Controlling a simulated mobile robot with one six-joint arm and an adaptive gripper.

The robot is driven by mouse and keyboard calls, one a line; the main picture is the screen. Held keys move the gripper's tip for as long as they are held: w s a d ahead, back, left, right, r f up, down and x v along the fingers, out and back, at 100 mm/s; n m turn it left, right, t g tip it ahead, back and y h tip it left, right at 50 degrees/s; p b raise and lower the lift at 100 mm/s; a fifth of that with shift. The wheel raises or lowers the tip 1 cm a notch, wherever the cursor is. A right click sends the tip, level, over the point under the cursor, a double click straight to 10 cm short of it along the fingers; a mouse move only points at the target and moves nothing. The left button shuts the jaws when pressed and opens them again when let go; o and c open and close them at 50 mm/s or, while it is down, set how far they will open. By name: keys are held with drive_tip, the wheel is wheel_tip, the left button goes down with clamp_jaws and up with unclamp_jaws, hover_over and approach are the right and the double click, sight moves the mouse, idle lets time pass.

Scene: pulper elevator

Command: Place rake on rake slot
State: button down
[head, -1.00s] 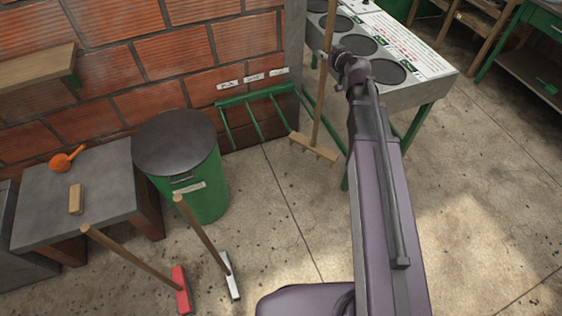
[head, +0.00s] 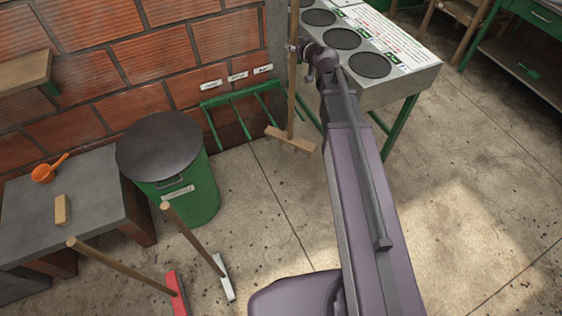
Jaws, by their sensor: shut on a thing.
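The rake (head: 291,140) is a wooden tool with a long handle and a short toothed head at its lower end. It hangs nearly upright, head down, just right of the green wall rack. My gripper (head: 296,50) is shut on the handle's upper part; my arm comes in from the lower right. The green rack (head: 240,97) is fixed low on the brick wall, with several prongs forming slots under small white labels (head: 237,76). The label text is too small to read. The rake is apart from the slots. The handle's top is out of frame.
A green bin (head: 187,197) with a dark lid stands left of the rack. A metal table with round dark plates (head: 371,64) stands right of the rake. The floor in front of the rack is clear.

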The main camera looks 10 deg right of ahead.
drive_tip(key=shift+f, duration=0.1)
drive_tip(key=n+y+b, duration=0.2)
drive_tip(key=b, duration=4.1)
hover_over(281, 135)
drive_tip(key=s, duration=0.5)
drive_tip(key=shift+g, duration=0.4)
drive_tip(key=f, duration=4.3)
drive_tip(key=shift+a, duration=0.4)
drive_tip(key=w+d, duration=0.4)
drive_tip(key=w, duration=0.3)
drive_tip(key=w+d+f+b, duration=0.1)
drive_tip(key=w+d, duration=0.3)
drive_tip(key=w, duration=0.2)
drive_tip(key=shift+w+f+b, duration=0.2)
drive_tip(key=shift+w+b, duration=0.1)
drive_tip(key=shift+w, duration=0.1)
drive_tip(key=shift+d, duration=0.1)
drive_tip(key=shift+f+b, duration=1.8)
